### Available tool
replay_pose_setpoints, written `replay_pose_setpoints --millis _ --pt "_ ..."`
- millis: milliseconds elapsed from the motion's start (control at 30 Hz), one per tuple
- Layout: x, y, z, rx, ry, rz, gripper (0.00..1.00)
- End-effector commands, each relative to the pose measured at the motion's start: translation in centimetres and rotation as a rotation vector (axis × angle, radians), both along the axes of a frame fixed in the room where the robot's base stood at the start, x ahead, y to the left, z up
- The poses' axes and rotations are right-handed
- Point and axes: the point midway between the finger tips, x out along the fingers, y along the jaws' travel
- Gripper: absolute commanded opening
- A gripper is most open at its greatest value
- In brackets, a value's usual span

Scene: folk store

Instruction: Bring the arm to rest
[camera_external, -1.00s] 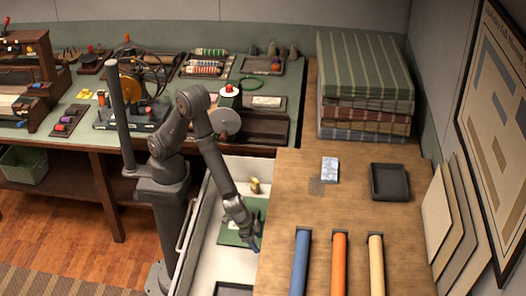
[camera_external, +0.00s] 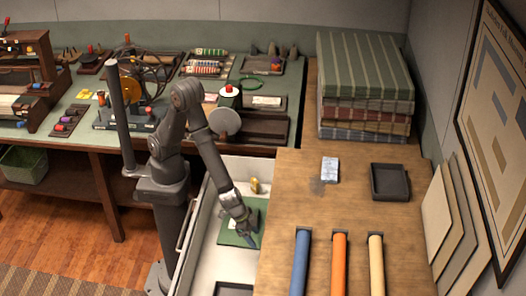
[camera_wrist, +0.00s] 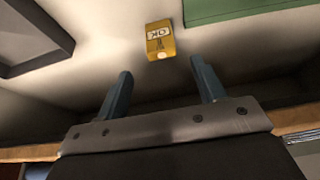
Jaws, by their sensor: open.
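My gripper (camera_external: 250,238) is low over the open white drawer (camera_external: 226,171), above the green mat or tray in it. In the wrist view my gripper (camera_wrist: 162,85) shows two blue-grey fingers spread apart with nothing between them. A small yellow object (camera_external: 254,186) is in the drawer beyond the gripper. In the wrist view this yellow object (camera_wrist: 160,40) has dark markings and is ahead of the fingertips, apart from them. The green piece (camera_wrist: 235,10) shows at the top of the wrist view.
The wooden counter (camera_external: 350,215) holds a dark square tray (camera_external: 389,182), a pale packet (camera_external: 330,169), several coloured rolls and stacked striped cloth (camera_external: 365,75). A workbench (camera_external: 75,135) with tools and spools stands behind my arm. A dark frame (camera_wrist: 35,40) shows in the wrist view.

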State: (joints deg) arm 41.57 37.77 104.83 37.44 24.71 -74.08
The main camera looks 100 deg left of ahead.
Motion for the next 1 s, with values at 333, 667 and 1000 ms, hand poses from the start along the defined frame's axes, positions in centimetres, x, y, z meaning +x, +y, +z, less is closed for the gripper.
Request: replay_pose_setpoints --millis 333,667,1000 --pt "1.9 0.1 -4.9 0.003 0.004 0.001 0.63" --pt "3.7 0.1 -9.0 0.002 0.003 0.001 0.63" --pt "4.1 0.0 -10.0 0.000 0.002 0.001 0.63"
